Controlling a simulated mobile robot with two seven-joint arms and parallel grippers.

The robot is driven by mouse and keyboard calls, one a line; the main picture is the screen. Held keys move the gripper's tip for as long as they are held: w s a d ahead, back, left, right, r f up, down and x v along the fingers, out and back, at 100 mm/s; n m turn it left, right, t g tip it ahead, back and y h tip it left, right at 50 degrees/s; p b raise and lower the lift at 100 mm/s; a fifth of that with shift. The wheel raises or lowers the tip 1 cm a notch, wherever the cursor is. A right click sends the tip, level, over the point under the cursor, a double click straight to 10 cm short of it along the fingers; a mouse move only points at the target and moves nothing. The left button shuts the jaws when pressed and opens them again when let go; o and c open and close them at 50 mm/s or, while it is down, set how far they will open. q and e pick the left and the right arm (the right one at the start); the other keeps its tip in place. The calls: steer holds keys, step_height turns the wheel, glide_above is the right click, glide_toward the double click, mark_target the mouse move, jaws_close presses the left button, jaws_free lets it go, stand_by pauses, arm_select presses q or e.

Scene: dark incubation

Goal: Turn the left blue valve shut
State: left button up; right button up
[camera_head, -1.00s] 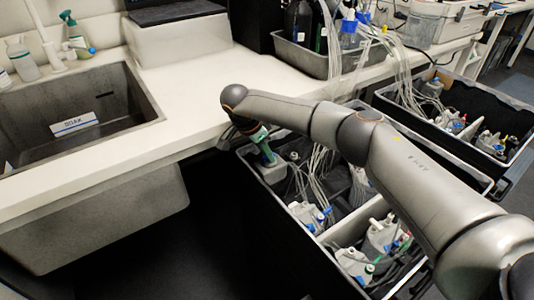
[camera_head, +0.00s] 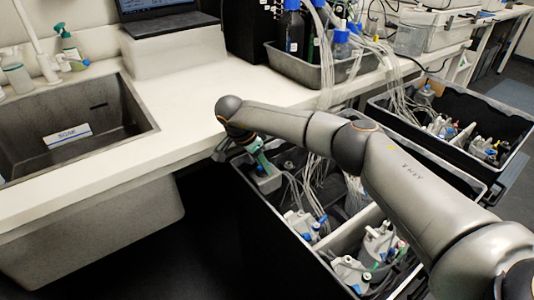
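My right arm comes in from the lower right and bends down at the left end of a black crate (camera_head: 238,208). My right gripper (camera_head: 263,170), with greenish fingers, points down at the top of a grey-white bottle (camera_head: 265,184) in the crate's far left corner. The fingers are at or very near the cap; I cannot tell whether they touch or grip a valve, which is mostly hidden there. Other blue valve parts (camera_head: 308,236) show on a white bottle (camera_head: 298,222) nearer the crate's middle. My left gripper is not in view.
The white counter edge (camera_head: 190,140) runs close behind my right wrist. A grey sink (camera_head: 135,100) is at left. Clear tubes (camera_head: 318,175) hang from a grey tray (camera_head: 292,70) of bottles into the crate. A second black crate (camera_head: 500,105) stands at right.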

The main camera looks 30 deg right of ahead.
steer(key=n, duration=0.2)
steer(key=n+t+p, duration=0.1)
steer(key=n, duration=0.1)
steer(key=shift+t+y, duration=0.3)
steer(key=shift+y, duration=0.1)
steer(key=n, duration=0.2)
steer(key=n+t+y, duration=0.1)
steer(key=n, duration=0.2)
steer(key=shift+s+t, duration=0.1)
steer(key=shift+t, duration=0.2)
steer(key=n, duration=0.2)
steer(key=n+y, duration=0.1)
steer(key=n, duration=0.1)
steer(key=shift+d+t+y, duration=0.1)
steer(key=shift+t+y, duration=0.2)
steer(key=n+y, duration=0.1)
steer(key=n, duration=0.3)
steer(key=shift+s+d+n+y+p, duration=0.1)
steer(key=shift+d+n+y+p, duration=0.1)
steer(key=shift+n+y+p, duration=0.15)
steer(key=v, duration=1.2)
steer(key=shift+r+p, duration=0.2)
steer(key=shift+p, duration=0.15)
steer(key=shift+s+d, duration=0.1)
